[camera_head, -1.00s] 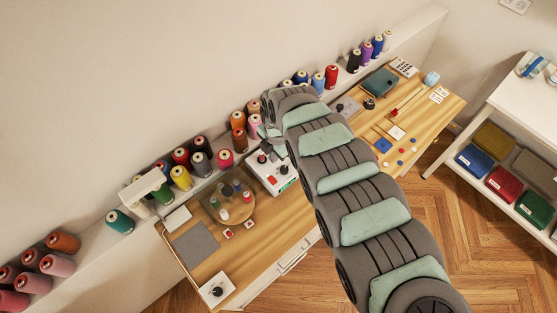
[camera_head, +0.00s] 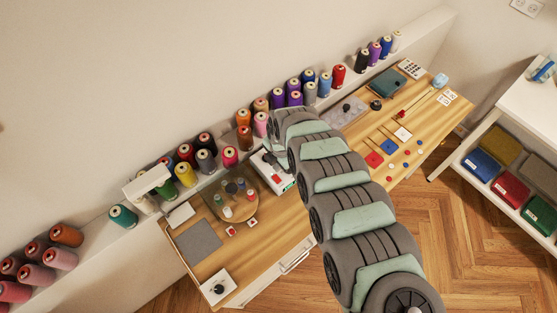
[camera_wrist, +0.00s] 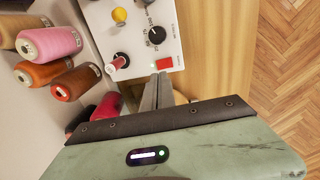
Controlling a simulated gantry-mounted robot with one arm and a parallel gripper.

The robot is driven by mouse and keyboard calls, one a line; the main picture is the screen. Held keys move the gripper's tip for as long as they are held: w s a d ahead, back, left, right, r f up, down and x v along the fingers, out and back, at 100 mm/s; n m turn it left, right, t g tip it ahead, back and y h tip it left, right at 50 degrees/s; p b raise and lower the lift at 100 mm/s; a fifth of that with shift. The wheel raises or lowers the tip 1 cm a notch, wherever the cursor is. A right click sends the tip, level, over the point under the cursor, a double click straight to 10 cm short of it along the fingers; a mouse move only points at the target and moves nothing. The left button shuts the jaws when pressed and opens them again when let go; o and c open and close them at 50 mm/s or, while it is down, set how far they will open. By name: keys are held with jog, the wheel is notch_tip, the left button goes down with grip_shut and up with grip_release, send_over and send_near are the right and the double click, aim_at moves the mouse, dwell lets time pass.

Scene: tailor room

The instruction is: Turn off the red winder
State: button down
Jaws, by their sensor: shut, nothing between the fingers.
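The winder (camera_head: 284,184) is a white box on the wooden table, largely covered by my arm in the head view. In the wrist view its white panel (camera_wrist: 135,35) carries a black dial, a yellow knob, a spindle with a small red spool (camera_wrist: 116,63) and a red switch (camera_wrist: 165,63). My gripper (camera_wrist: 162,78) is shut and empty, its fingertips close beside the red switch at the panel's near edge. I cannot tell whether they touch it, or which way the switch is tipped. In the head view my fingers are hidden.
Thread cones, among them a pink one (camera_wrist: 50,42) and a brown one (camera_wrist: 75,82), stand close to the left of the winder on the shelf. A round wooden tray (camera_head: 250,212) with small spools sits left of the winder. Bare table lies right of it.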

aim_at(276, 176)
jog(key=f, duration=0.6)
jog(key=shift+w+a, duration=0.25)
jog(key=shift+a, duration=0.05)
jog(key=shift+w+d+f, duration=0.1)
jog(key=shift+f, duration=0.4)
